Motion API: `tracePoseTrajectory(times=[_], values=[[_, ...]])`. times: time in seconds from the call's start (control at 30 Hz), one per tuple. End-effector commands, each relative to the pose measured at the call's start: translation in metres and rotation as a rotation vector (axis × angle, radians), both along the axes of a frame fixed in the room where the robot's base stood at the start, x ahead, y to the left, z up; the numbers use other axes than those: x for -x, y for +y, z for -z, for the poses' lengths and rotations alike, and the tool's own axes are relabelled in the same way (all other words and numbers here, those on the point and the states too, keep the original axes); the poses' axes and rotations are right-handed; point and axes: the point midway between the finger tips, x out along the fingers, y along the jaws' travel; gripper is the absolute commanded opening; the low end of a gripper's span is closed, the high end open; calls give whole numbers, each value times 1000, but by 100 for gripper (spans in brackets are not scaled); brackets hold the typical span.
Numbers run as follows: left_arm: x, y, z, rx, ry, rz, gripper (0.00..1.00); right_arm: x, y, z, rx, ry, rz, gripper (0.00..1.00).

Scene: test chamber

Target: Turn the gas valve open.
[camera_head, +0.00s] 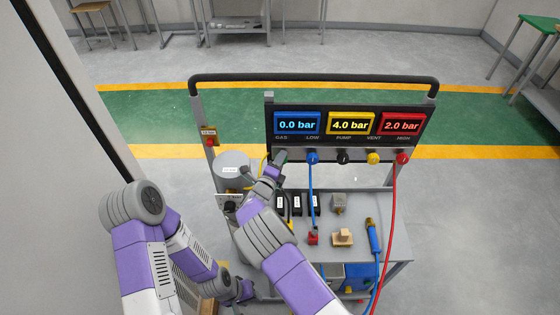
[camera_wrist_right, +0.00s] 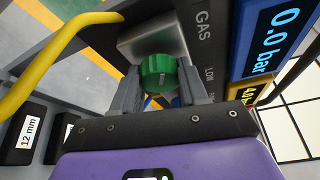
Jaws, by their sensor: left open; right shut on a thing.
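The gas valve is a round green knob (camera_wrist_right: 158,72) on a metal block beside the word GAS in the right wrist view. My right gripper (camera_wrist_right: 160,88) has its two grey fingers on either side of the knob and is shut on it. In the head view my right gripper (camera_head: 279,160) is at the left end of the panel and hides the knob. The blue display (camera_head: 297,124) above reads 0.0 bar. My left gripper (camera_head: 243,291) is low beside the cart, open, away from the panel.
The yellow display (camera_head: 350,124) reads 4.0 bar and the red display (camera_head: 403,123) 2.0 bar. A blue hose (camera_head: 312,190) and a red hose (camera_head: 388,220) hang from the panel. A yellow hose (camera_wrist_right: 45,55) passes close left of my right gripper. Small parts lie on the cart top (camera_head: 372,200).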

Motion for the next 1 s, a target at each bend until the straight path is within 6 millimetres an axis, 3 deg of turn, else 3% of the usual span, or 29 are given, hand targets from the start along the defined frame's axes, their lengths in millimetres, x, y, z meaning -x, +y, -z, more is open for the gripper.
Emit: tracePoseTrajectory(times=[0.5,1.0], values=[[0,0,8,0,0,0,43,0,0,3,390,-2,-1,13],[0,0,11,0,0,0,43,0,-1,2,496,-1,0,13]])
